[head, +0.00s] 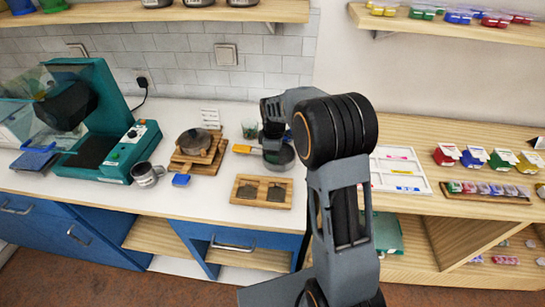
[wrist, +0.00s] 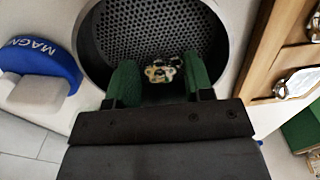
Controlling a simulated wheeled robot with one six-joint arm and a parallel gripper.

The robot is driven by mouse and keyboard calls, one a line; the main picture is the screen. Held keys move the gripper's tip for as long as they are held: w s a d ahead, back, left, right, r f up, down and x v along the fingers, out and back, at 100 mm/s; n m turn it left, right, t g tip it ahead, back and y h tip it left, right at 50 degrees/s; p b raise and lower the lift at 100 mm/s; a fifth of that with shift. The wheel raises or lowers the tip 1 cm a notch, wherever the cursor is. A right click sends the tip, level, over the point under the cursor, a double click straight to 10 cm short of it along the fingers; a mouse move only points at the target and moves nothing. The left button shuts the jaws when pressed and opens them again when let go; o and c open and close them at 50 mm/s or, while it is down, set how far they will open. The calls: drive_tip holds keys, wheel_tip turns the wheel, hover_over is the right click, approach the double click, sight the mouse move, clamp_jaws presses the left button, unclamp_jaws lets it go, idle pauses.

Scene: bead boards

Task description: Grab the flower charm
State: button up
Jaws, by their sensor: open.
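The flower charm (wrist: 160,74) is a small pale gold, flower-shaped piece in the wrist view. It lies inside a round dark pan (wrist: 163,20) with a perforated bottom. My gripper (wrist: 160,80) is open, with its two green fingers on either side of the charm. Gaps show between the charm and the fingers, and I cannot tell how far above the pan's bottom the fingertips are. In the head view the pan (head: 285,160) stands on the counter, partly covered by my arm. The charm cannot be made out there.
A blue and white piece lettered "MAGN" (wrist: 45,62) lies left of the pan in the wrist view. A wooden board (wrist: 262,62) with silvery pieces is on the right. In the head view, a wooden tray with two wells (head: 239,190) sits in front, and a mug (head: 146,175) stands farther left.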

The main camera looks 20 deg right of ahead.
drive_tip(key=shift+c, duration=0.2)
drive_tip(key=c, duration=0.6)
drive_tip(key=shift+c, duration=0.2)
